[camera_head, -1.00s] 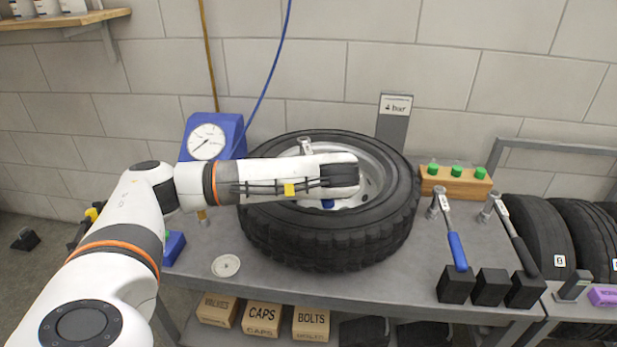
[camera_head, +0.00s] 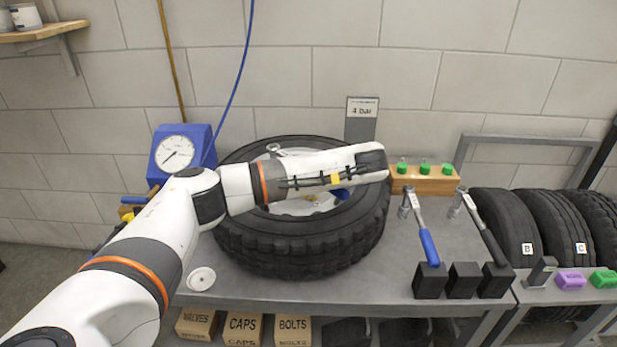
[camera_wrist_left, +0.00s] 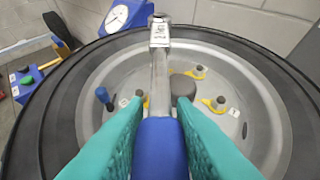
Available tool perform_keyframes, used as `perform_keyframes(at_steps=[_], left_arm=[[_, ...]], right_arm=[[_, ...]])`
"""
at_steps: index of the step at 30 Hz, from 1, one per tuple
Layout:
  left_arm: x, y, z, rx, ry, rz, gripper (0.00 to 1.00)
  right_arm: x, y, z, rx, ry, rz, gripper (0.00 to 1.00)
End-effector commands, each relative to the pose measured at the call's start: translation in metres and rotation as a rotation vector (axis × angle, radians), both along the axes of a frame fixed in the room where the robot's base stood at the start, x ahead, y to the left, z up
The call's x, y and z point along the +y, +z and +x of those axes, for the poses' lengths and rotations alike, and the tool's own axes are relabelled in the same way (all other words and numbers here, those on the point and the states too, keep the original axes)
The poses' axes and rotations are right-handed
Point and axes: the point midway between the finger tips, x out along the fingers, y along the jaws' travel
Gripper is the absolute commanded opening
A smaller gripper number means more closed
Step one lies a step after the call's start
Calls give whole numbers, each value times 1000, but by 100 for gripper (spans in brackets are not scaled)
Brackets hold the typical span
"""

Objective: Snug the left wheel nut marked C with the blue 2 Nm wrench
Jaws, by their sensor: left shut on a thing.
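My left gripper (camera_wrist_left: 160,108) is shut on the blue handle of a wrench (camera_wrist_left: 160,148). In the head view my arm mostly covers it; a bit of blue handle (camera_head: 341,193) shows below my wrist. Its silver head (camera_head: 275,149) lies over the far-left part of the wheel, inside the tyre (camera_head: 290,255). In the wrist view the head (camera_wrist_left: 159,32) is near the far rim. Nuts with yellow tags (camera_wrist_left: 215,104) sit on the grey wheel disc; I cannot read their letters. My right gripper is out of view.
Another blue-handled wrench (camera_head: 428,245) and a black-handled one (camera_head: 490,240) lean at black blocks on the right. A wooden block with green caps (camera_head: 425,180), a 4 bar sign (camera_head: 361,118) and a blue gauge (camera_head: 178,153) stand behind.

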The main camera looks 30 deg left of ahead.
Motion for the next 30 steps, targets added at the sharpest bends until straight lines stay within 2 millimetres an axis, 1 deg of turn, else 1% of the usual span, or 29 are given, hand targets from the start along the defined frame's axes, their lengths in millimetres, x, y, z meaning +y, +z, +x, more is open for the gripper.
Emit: perform_keyframes(at_steps=[10, 19, 30], left_arm=[[2, 3, -2, -4, -11, 2, 0], [6, 4, -12, -3, -78, 2, 0], [10, 2, -23, -3, -150, 2, 0]], right_arm=[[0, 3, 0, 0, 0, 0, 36], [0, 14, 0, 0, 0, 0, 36], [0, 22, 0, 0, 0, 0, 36]])
